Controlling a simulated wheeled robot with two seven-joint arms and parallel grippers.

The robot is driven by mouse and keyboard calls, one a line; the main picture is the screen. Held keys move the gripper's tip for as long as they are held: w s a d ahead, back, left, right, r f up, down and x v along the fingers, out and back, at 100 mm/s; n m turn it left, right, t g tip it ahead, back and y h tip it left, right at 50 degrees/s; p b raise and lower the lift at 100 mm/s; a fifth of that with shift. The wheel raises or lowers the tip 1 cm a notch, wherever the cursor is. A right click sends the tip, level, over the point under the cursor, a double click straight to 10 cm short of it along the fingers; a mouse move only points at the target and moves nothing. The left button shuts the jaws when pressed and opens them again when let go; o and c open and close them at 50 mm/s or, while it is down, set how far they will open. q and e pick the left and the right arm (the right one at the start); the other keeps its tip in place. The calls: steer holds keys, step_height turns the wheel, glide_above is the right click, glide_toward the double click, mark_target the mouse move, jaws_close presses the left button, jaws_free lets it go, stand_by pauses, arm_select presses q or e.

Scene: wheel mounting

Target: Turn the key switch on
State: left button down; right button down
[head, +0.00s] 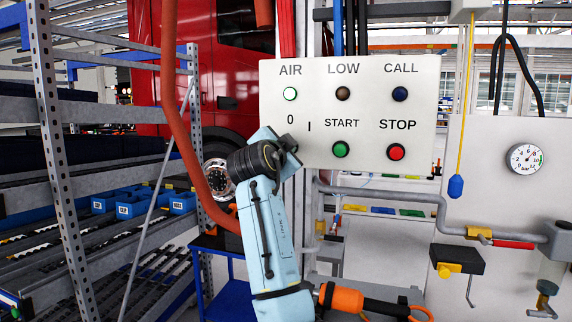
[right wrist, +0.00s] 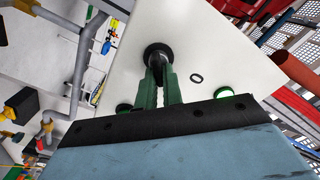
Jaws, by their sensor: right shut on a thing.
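The white control panel (head: 430,110) carries labelled lamps and buttons, with the marks "0" and "I" below the AIR lamp. In the head view my right arm reaches up to its lower left, and the wrist covers the key switch there. In the right wrist view the key switch (right wrist: 158,51) shows as a black round collar with a metallic part. My right gripper (right wrist: 159,66) has its green fingers closed around that part, in front of the panel. The fingers hide some of it, so I cannot tell which mark it points to. My left gripper is not in view.
The AIR lamp (head: 290,94) glows green. The green START button (head: 341,149) and red STOP button (head: 396,152) are close to the right of my wrist. An orange-red hose (head: 180,120) hangs at the left, before a metal rack (head: 47,130). A pressure gauge (head: 525,158) is at the right.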

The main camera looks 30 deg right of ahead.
steer(key=shift+f+m+b, duration=0.2)
steer(key=shift+m+b, duration=0.7)
steer(key=shift+m, duration=0.3)
steer(key=c, duration=1.5)
jaws_free()
steer(key=shift+s+r, duration=0.1)
steer(key=shift+c, duration=0.2)
steer(key=b+v, duration=0.2)
steer(key=v, duration=1.1)
steer(key=shift+a, duration=0.15)
